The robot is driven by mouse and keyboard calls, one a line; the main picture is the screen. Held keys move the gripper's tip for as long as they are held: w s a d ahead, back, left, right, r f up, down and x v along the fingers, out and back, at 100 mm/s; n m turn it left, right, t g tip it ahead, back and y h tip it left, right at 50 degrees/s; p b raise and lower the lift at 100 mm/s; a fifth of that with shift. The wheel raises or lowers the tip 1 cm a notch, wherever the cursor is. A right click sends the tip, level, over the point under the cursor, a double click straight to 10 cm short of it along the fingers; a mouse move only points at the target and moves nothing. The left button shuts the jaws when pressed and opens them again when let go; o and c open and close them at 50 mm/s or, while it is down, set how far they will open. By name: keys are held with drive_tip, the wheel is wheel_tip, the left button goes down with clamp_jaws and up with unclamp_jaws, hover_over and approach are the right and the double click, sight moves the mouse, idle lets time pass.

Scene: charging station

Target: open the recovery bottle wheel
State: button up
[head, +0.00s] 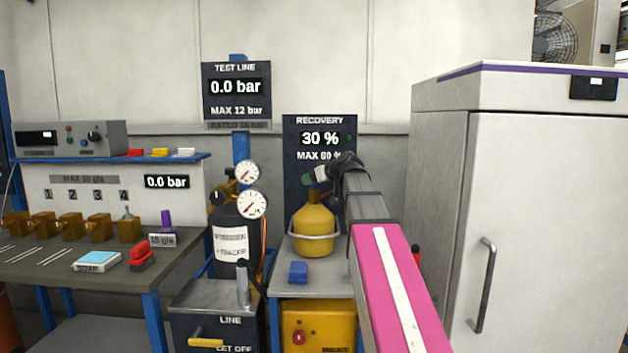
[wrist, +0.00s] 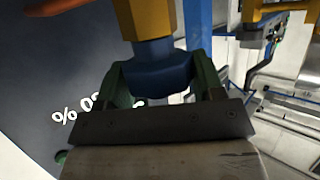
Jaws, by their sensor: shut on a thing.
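The yellow recovery bottle (head: 314,238) stands upright on a grey stand below the recovery display. In the wrist view, the blue wheel (wrist: 155,78) sits on a brass-yellow neck (wrist: 149,20). My gripper (wrist: 158,70) has a green finger on each side of the wheel and is shut on it. In the head view, my gripper (head: 311,178) is at the top of the bottle. The wheel is too small or covered there to make out.
The recovery display (head: 319,141) reads 30 % and MAX 60 % behind the bottle. A dark cylinder with gauges (head: 237,238) stands close on the left. A blue block (head: 298,272) lies in front of the bottle. A tall grey cabinet (head: 540,220) fills the right.

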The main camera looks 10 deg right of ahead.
drive_tip(key=o, duration=0.9)
drive_tip(key=v, duration=1)
drive_tip(key=shift+s+d+r, duration=0.15)
drive_tip(key=shift+s+d, duration=0.05)
drive_tip(key=shift+s, duration=0.15)
